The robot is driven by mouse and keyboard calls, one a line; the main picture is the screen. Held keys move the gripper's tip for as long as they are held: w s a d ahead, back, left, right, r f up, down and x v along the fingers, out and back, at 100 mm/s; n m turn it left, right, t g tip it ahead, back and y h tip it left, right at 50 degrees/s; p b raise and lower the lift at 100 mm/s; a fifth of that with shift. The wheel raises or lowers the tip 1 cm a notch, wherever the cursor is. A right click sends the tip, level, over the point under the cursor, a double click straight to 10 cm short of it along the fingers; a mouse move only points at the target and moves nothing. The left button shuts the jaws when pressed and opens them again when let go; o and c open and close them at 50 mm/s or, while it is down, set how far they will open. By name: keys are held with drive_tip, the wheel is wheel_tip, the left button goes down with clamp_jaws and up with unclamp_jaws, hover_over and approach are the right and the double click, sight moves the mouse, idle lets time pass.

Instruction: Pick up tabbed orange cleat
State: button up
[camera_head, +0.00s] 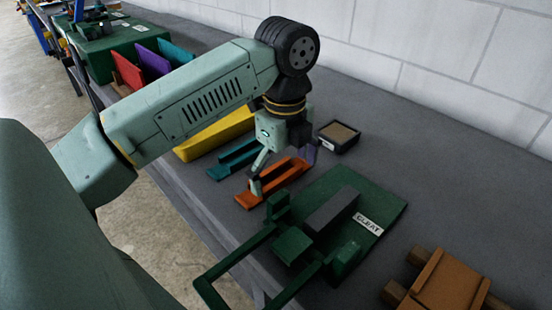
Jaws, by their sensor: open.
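The orange cleat (246,200) lies on the grey bench top, left of the green fixture. It is a long channel-like piece with raised parts. My gripper (282,171) is directly over it, pointing down, with its fingers at the cleat. The near finger comes down by the middle of the cleat, and the far finger is partly hidden. The gripper is open. I cannot tell whether the fingers touch the cleat, and its middle is partly covered by them.
A teal channel piece (218,171) lies just left of the cleat. A yellow piece (195,150) is beyond it. The green fixture labelled CLEAT (385,205) stands at right, with a handle frame at the front. A small dark tray (338,147) sits behind. A brown wooden piece (447,282) is front right.

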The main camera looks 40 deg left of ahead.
drive_tip(key=shift+f, duration=0.5)
drive_tip(key=shift+r, duration=0.1)
drive_tip(key=shift+c, duration=0.5)
drive_tip(key=c, duration=0.8)
drive_tip(key=shift+r, duration=0.1)
